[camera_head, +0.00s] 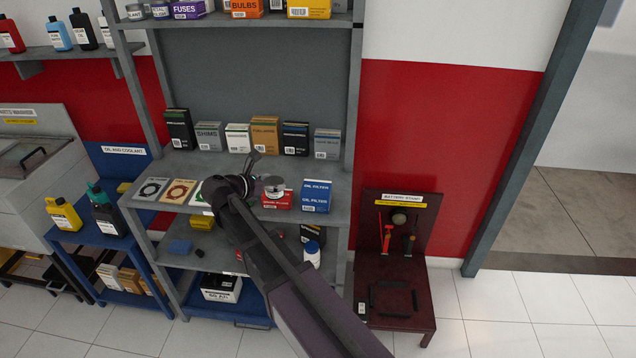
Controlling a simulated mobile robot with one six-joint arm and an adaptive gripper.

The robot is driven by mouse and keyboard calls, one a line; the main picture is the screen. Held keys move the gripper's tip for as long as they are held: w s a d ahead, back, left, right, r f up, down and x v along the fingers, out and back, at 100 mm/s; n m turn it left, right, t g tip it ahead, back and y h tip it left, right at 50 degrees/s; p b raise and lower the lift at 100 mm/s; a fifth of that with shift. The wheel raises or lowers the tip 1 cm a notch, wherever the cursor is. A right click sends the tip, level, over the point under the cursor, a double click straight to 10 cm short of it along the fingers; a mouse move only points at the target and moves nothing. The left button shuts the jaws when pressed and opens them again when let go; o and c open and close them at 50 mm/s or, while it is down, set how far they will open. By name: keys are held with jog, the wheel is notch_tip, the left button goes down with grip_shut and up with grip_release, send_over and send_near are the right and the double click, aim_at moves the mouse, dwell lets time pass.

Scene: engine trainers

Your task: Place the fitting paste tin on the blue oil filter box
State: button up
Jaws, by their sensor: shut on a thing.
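The blue oil filter box (316,197) stands upright on the middle shelf, near its front right end. A small round grey tin (274,187), which I take to be the fitting paste tin, is at the end of my gripper (262,175). My gripper is shut on the tin. The tin appears in front of or above the red box, to the left of the blue box and apart from it in the picture. Its label is too small to read. My arm hides part of the shelf.
A red box (277,200) stands just left of the blue box. Flat packets (179,191) lie at the shelf's left. A row of boxes (266,133) stands along the back, leaving some bare shelf (305,168) between. A right-hand upright (350,120) borders the shelf.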

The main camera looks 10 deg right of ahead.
dwell(0.4)
jog(key=b, duration=0.1)
send_over(316, 187)
jog(key=a, duration=0.1)
jog(key=shift+s+a+f, duration=0.1)
jog(key=shift+s+f, duration=0.2)
jog(key=shift+f, duration=0.35)
jog(key=shift+w+d+f+b, duration=0.1)
jog(key=shift+w+d+b, duration=0.2)
jog(key=shift+d, duration=0.15)
jog(key=shift+d+f+b, duration=0.15)
jog(key=shift+f+b, duration=1.6)
jog(key=shift+f, duration=0.15)
jog(key=o, duration=1)
